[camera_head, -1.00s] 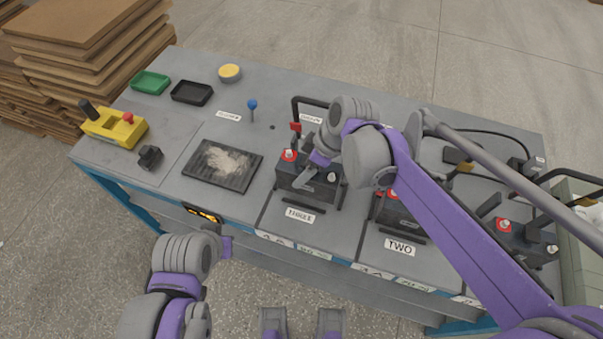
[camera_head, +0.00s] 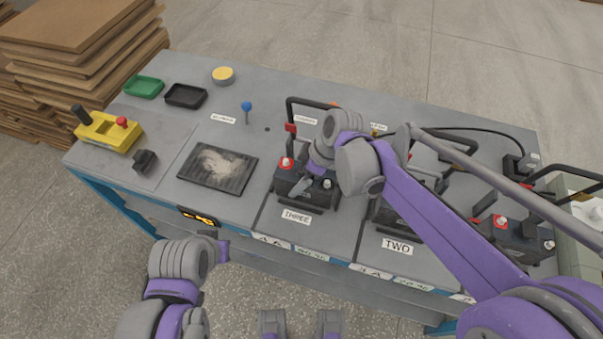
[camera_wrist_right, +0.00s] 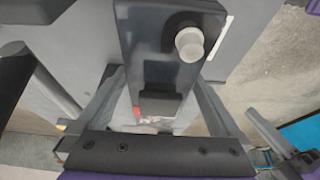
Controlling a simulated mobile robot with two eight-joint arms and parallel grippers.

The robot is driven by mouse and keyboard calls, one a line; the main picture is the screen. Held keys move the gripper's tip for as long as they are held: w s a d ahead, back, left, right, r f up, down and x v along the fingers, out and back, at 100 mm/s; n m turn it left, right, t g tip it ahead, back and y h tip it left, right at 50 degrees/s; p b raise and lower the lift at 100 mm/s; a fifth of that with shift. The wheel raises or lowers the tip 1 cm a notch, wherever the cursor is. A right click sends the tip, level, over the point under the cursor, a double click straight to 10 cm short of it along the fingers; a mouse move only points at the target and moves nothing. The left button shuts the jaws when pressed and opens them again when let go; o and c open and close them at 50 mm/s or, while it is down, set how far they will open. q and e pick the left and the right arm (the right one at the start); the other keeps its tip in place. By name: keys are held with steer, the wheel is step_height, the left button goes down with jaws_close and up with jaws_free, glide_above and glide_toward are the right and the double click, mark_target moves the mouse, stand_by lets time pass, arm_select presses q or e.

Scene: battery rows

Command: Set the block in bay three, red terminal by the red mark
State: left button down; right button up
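The block (camera_head: 292,187) is a dark battery with a red terminal on its left and a pale terminal on its right. It is upright at bay three, behind the label THREE (camera_head: 297,216). My right gripper (camera_head: 308,183) is at its top; in the right wrist view the fingers lie along both sides of the block (camera_wrist_right: 148,60), close against it. Whether its underside touches the bay floor is hidden.
Bay two (camera_head: 397,246) to the right holds another battery, partly behind my right arm. A further battery (camera_head: 520,240) stands at far right. A dark grated tray (camera_head: 190,181), a blue knob (camera_head: 247,106) and a yellow control box (camera_head: 105,133) are on the left.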

steer(key=shift+d+r, duration=0.15)
steer(key=shift+r, duration=0.35)
steer(key=s+d, duration=0.1)
steer(key=d, duration=0.3)
steer(key=s+d, duration=0.1)
steer(key=d, duration=0.2)
steer(key=s+d, duration=0.2)
steer(key=d, duration=0.2)
steer(key=shift+d+r, duration=0.2)
steer(key=shift+d, duration=0.1)
steer(key=shift+r, duration=0.15)
step_height(320, 180, up, 6)
steer(key=p, duration=0.4)
steer(key=shift+w, duration=0.1)
steer(key=shift+a, duration=0.15)
